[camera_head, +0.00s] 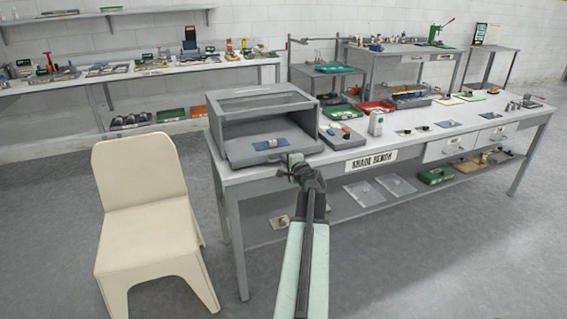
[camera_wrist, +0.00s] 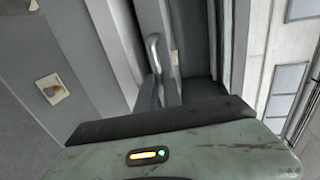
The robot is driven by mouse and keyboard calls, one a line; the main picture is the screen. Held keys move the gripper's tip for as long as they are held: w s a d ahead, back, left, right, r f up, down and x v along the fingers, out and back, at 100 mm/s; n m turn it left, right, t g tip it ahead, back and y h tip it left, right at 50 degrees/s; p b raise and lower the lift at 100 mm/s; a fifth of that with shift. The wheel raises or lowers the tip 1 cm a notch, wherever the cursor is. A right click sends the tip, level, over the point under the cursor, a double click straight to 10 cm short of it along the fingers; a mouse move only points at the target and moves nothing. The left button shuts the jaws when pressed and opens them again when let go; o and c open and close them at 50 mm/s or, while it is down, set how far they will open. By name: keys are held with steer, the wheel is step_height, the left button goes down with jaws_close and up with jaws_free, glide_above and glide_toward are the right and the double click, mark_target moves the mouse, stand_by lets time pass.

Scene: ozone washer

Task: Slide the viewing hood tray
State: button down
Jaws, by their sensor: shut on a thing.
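The viewing hood (camera_head: 262,103) is a grey box with a glazed top and an open front, standing on the left end of the bench. Its grey tray (camera_head: 240,150) sticks out of the front opening and carries a small blue piece (camera_head: 270,144). My gripper (camera_head: 296,163) is at the tray's front edge, right of its middle, and is shut on the tray's handle. The wrist view shows a curved metal handle (camera_wrist: 154,50) beyond my gripper's green body.
A cream chair (camera_head: 145,215) stands left of the bench, close to the hood. A small tray of parts (camera_head: 342,136) and a pale box (camera_head: 376,123) stand right of the hood. The bench's lower shelf (camera_head: 345,205) holds flat panels.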

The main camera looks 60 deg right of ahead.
stand_by(0.7)
steer(key=x, duration=0.2)
steer(key=r+x, duration=0.1)
steer(key=x, duration=0.1)
steer(key=shift+w+d+f, duration=0.1)
steer(key=shift+w+d, duration=0.2)
steer(key=shift+w, duration=0.05)
steer(key=c, duration=1.5)
jaws_free()
steer(key=shift+s, duration=0.1)
steer(key=p+v, duration=0.1)
steer(key=v, duration=0.6)
steer(key=shift+s+a+p, duration=0.25)
steer(key=shift+a+p, duration=0.05)
